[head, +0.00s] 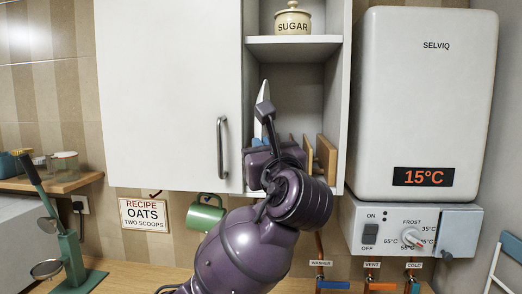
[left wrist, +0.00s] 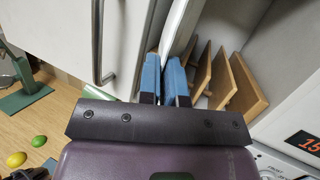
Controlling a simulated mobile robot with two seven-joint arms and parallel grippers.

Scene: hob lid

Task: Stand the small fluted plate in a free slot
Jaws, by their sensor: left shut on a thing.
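My left gripper (head: 262,144) reaches up into the lower compartment of the open wall cabinet. Its blue fingers, also in the left wrist view (left wrist: 164,78), are shut on the small plate (head: 264,98). The plate is pale and stands nearly upright, seen almost edge-on; its lower part is hidden by the gripper, and fluting cannot be made out. It also shows as a pale strip in the left wrist view (left wrist: 179,28). The wooden rack dividers (head: 326,158) stand to the right of the gripper, with gaps between them; they also show in the left wrist view (left wrist: 222,82). My right gripper is not in view.
The white cabinet door (head: 170,90) with its metal handle (head: 222,148) is left of the gripper. A shelf (head: 293,46) with a sugar jar (head: 293,20) is above. A green mug (head: 205,213) hangs below. The water heater (head: 425,100) is on the right.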

